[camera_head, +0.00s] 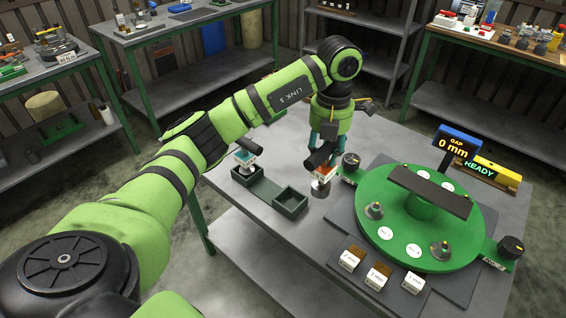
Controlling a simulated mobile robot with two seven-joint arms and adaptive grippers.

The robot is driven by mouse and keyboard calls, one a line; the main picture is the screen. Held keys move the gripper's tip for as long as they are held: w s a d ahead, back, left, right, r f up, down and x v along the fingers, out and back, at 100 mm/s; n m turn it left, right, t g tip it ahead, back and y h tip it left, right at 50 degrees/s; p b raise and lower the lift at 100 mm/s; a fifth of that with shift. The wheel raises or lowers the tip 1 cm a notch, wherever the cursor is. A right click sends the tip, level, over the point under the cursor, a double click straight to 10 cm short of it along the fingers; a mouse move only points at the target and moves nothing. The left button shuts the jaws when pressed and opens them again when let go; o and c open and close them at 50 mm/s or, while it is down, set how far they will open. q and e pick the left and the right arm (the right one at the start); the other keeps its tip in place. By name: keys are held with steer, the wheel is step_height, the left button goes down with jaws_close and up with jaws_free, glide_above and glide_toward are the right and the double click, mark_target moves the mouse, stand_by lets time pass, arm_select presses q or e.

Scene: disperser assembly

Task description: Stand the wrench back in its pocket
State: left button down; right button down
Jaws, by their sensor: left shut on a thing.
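My left gripper (327,132) points down, shut on a tool that I take to be the wrench (323,172). The wrench has a dark crossbar, an orange-and-white labelled block and a round grey metal lower end. It is upright, between the tray and the green disc; I cannot tell whether its lower end touches the table. The right pocket (290,199) looks empty. The left one holds a similar tool (245,160) with a teal-and-white block. My right gripper is not in view.
The green round disc (385,232) bears a dark bar and small cones. A blue display (457,142) reads "GAP 0 mm"; a yellow box (494,173) reads "READY". Several labelled blocks (377,275) lie at the table's front. Bare table (300,243) shows in front of the tray.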

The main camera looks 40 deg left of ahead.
arm_select(q)
steer(key=s+a+f+p, duration=0.2)
steer(key=a+f+p, duration=0.2)
steer(key=a+f, duration=0.3)
steer(key=shift+s+a+f, duration=0.15)
steer(key=shift+f, duration=0.5)
steer(key=shift+f, duration=0.15)
steer(key=c, duration=1)
jaws_free()
steer(key=shift+c, duration=0.2)
steer(key=shift+o, duration=1.4)
